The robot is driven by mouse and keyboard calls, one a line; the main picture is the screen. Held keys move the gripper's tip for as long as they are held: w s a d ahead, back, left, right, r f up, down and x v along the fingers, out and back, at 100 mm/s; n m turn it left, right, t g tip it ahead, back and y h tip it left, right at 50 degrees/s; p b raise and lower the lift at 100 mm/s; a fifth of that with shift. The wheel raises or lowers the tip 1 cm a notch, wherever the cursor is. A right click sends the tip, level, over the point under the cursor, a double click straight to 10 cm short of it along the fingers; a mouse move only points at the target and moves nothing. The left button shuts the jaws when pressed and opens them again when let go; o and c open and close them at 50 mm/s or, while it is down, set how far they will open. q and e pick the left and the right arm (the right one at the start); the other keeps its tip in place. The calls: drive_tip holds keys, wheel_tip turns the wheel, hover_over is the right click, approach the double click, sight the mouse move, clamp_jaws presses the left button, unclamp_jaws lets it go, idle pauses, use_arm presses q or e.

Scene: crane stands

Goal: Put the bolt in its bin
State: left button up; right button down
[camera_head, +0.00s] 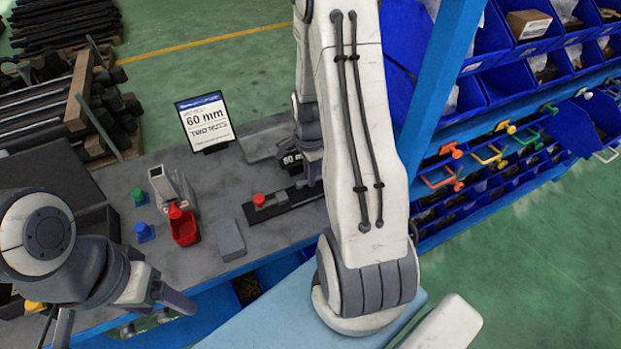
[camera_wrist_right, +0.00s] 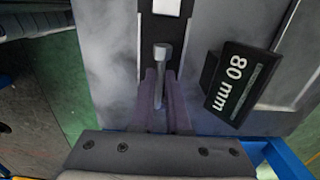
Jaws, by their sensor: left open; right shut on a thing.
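The bolt (camera_wrist_right: 162,54) is grey metal and stands between the fingers of my right gripper (camera_wrist_right: 164,95) in the right wrist view, head towards the top. That gripper is shut on it above the grey bench. In the head view my right gripper (camera_head: 311,165) is at the bench's right part, beside a black label block; the bolt is hidden there. The label block (camera_wrist_right: 236,84) reads 80 mm in the wrist view. A standing sign (camera_head: 208,122) reads 60 mm. My left gripper (camera_head: 172,298) is open at the bench's front left. I cannot tell which bin is the bolt's.
Blue bins (camera_head: 500,75) fill a rack at right. Dark bars lie at the far left.

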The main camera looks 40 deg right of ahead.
drive_tip(key=shift+f, duration=0.75)
drive_tip(key=shift+f+p, duration=0.2)
drive_tip(key=shift+p, duration=0.3)
drive_tip(key=shift+f, duration=0.3)
drive_tip(key=shift+f, duration=0.15)
drive_tip(key=c, duration=0.9)
unclamp_jaws()
